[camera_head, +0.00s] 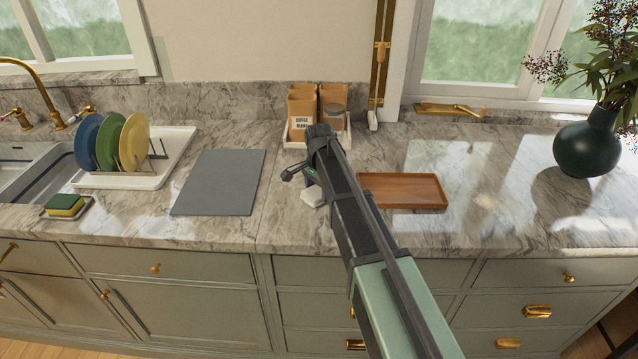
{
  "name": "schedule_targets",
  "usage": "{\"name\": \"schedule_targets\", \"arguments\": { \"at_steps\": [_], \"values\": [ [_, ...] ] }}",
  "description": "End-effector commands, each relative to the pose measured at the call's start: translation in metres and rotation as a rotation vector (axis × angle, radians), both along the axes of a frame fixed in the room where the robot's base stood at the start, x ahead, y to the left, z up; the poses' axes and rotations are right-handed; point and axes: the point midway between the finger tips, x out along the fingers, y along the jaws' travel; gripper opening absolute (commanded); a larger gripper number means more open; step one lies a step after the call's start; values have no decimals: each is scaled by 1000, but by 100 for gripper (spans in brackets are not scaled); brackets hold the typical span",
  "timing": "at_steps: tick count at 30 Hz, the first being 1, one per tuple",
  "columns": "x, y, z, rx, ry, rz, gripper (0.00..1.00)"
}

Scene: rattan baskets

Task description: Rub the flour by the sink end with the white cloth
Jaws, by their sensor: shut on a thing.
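The white cloth (313,196) is a small bunched piece low over the counter, or on it, just right of the grey mat and left of the wooden tray. My gripper (312,182) is shut on it from above; my arm hides part of the fingers. I cannot tell whether the cloth touches the marble. The sink (38,170) is at the far left. Pale patches show on the marble between the dish rack and the grey mat; I cannot tell flour from window glare there.
A grey mat (218,182) lies flat on the counter (285,235). A white dish rack tray (172,160) with plates and a sponge (65,205) stand near the sink. Canisters (302,112) stand behind my gripper; a wooden tray (402,190) and dark vase (588,145) are right.

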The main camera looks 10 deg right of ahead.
Motion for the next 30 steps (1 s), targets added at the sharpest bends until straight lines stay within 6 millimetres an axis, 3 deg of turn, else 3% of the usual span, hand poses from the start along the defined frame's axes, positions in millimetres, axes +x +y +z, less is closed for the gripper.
{"name": "schedule_targets", "arguments": {
  "at_steps": [20, 30],
  "values": [
    [-61, 10, 0, 0, 0, -7, 50],
    [-25, 2, 0, 0, 0, -7, 50]
  ]
}}
